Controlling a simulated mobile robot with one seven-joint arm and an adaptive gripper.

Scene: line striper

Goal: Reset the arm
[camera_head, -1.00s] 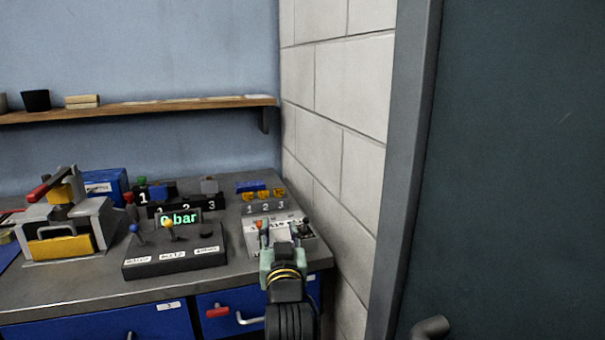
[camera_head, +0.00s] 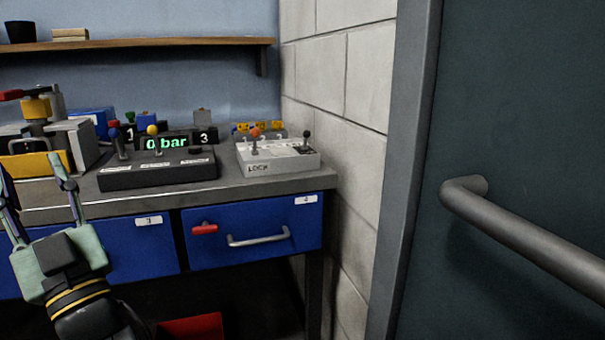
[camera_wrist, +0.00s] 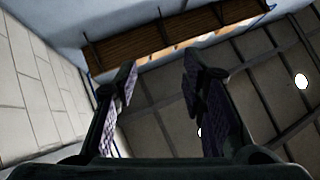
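My gripper (camera_head: 33,178) is at the lower left of the head view, in front of the workbench, with its fingers pointing up. The fingers are spread apart with nothing between them. In the wrist view the open fingers (camera_wrist: 160,72) frame the underside of a wooden shelf and the ceiling.
The workbench (camera_head: 275,184) carries a black lever box (camera_head: 155,177) reading 0 bar and a grey LOCK box (camera_head: 278,158). Below are blue drawers (camera_head: 265,215) with handles. A grey-and-yellow device (camera_head: 45,160) stands behind my gripper. A door handle (camera_head: 520,235) juts in at right.

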